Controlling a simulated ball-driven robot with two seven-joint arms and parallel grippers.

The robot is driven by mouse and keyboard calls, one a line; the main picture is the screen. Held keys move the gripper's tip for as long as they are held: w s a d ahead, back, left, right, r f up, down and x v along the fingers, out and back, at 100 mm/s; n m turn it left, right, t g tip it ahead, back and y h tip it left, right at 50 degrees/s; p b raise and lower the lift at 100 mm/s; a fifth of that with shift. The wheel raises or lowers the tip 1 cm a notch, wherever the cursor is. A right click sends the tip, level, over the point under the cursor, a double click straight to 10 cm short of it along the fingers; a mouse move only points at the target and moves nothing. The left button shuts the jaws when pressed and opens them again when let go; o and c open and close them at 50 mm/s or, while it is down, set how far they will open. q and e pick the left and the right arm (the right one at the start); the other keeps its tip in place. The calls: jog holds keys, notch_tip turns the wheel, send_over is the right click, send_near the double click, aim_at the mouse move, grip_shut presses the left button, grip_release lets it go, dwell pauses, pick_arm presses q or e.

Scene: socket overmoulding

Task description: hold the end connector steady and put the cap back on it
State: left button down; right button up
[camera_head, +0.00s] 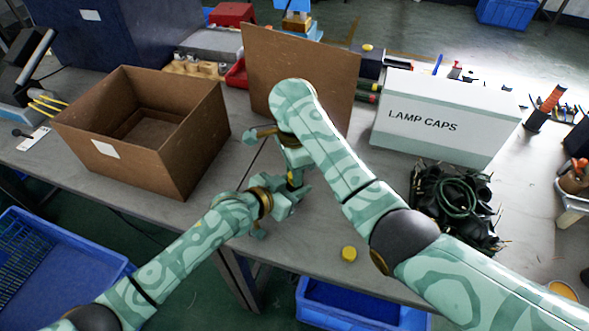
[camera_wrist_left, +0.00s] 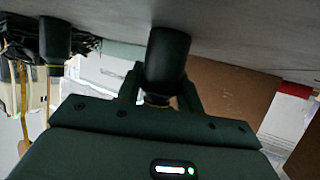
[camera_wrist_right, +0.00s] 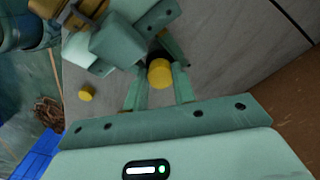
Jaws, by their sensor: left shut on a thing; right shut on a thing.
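My left gripper (camera_head: 290,196) is shut on the dark, cylindrical end connector (camera_wrist_left: 168,62), which stands between its fingers. A thin yellow edge shows at the connector's end nearer the palm in the left wrist view. My right gripper (camera_wrist_right: 161,82) is shut on a round yellow cap (camera_wrist_right: 160,73). The dark connector shows right behind this cap in the right wrist view. The cap lines up with it and looks very close or touching; I cannot tell if it is seated. In the head view the two grippers meet and mostly hide both parts.
A loose yellow disc (camera_head: 348,254) lies near the table's front edge. A cardboard box (camera_head: 185,160) stands at left, a brown panel (camera_head: 340,75) behind, a white LAMP CAPS box (camera_head: 440,145) at right. A black pile with cable (camera_head: 425,195) lies right. Bare table surrounds the grippers.

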jog(key=m, duration=0.5)
jog(key=o, duration=0.9)
jog(key=shift+c, duration=0.3)
